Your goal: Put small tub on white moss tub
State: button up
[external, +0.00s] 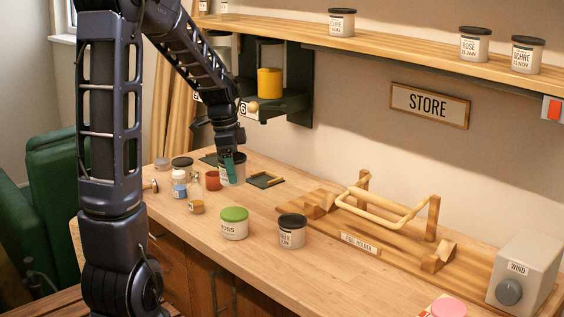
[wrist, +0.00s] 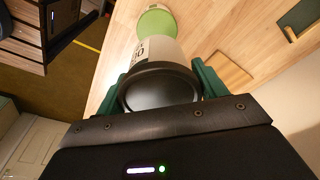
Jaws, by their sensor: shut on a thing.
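The white moss tub (external: 234,229) has a green lid and stands upright near the table's front edge. Its green lid also shows at the top of the wrist view (wrist: 157,20). My gripper (external: 232,168) is shut on a small white tub with a dark lid (wrist: 160,90), with a green finger on each side of it. In the external view the held tub (external: 238,175) is partly hidden by the fingers, behind and above the moss tub and apart from it. I cannot tell its exact height above the table.
Another dark-lidded tub (external: 292,234) stands just right of the moss tub. Small bottles (external: 179,184), a red pot (external: 213,181) and a cork-coloured jar (external: 196,206) stand to the left. A wooden holder (external: 385,215) fills the right. Shelves (external: 400,47) run along the wall.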

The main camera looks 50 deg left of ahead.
jog(key=shift+f, duration=4.35)
jog(key=o, duration=1.2)
jog(key=shift+f, duration=0.1)
jog(key=r, duration=0.4)
jog(key=s+r, duration=0.1)
jog(key=r, duration=0.3)
jog(key=a+r, duration=0.1)
jog(key=r, duration=0.3)
jog(key=shift+s+a, duration=0.1)
jog(key=shift+s, duration=0.05)
jog(key=s+d+r+n+t+y, duration=0.1)
jog(key=s+d+r+n, duration=0.15)
jog(key=d, duration=0.35)
jog(key=s+d+r+n, duration=0.1)
jog(key=s+d+r, duration=0.3)
jog(key=d, duration=0.2)
jog(key=s+d+r+n+t, duration=0.2)
jog(key=s+d+n, duration=0.3)
jog(key=s+d, duration=0.5)
jog(key=s, duration=0.3)
jog(key=shift+r, duration=0.25)
jog(key=shift+n, duration=0.25)
